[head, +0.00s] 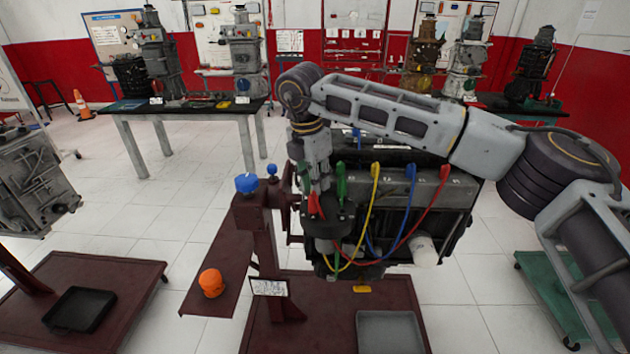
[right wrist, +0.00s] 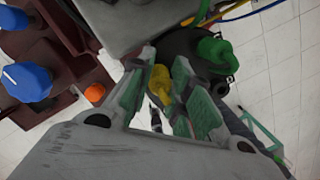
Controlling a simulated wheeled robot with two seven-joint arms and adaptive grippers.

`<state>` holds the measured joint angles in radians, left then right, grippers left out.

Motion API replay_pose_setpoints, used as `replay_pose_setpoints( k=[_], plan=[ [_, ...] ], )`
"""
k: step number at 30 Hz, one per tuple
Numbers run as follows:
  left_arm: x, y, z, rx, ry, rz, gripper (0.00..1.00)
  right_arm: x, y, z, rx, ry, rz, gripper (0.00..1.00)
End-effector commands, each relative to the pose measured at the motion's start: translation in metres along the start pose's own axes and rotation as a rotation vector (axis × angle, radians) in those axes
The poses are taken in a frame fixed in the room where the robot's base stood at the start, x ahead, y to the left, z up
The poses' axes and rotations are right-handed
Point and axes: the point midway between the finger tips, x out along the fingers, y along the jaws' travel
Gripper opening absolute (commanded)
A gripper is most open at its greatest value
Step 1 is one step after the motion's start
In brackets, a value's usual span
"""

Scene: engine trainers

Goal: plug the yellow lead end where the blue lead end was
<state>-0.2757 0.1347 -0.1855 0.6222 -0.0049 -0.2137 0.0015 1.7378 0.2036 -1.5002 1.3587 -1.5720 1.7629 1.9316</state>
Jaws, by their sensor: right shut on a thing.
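The yellow lead (head: 374,200) runs from the engine's top down in a loop toward the round dark cap (head: 328,222) at the engine's front. My right gripper (head: 320,186) reaches down over that cap. In the right wrist view it is shut on the yellow lead end (right wrist: 161,82), held between the fingers. A green lead end (right wrist: 215,52) stands on the cap beside the fingers. The blue lead (head: 408,205) hangs beside the yellow one; its lower end is hidden. A red lead end (head: 315,205) shows by the cap. My left gripper is out of view.
The engine (head: 430,195) stands on a dark red stand (head: 265,235) with blue knobs (head: 246,183). An orange object (head: 211,283) sits on the stand's side shelf. A grey tray (head: 390,332) lies on the base. Red and green leads also loop close to the gripper.

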Motion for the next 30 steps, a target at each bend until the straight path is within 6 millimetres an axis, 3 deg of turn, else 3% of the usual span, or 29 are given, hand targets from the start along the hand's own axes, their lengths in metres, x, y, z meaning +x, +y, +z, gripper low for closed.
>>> replay_pose_setpoints(
  k=[30],
  plan=[
    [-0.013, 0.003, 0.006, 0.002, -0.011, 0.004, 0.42, -0.034, 0.000, 0.005, -0.226, 0.000, 0.036, 0.03]
  ],
)
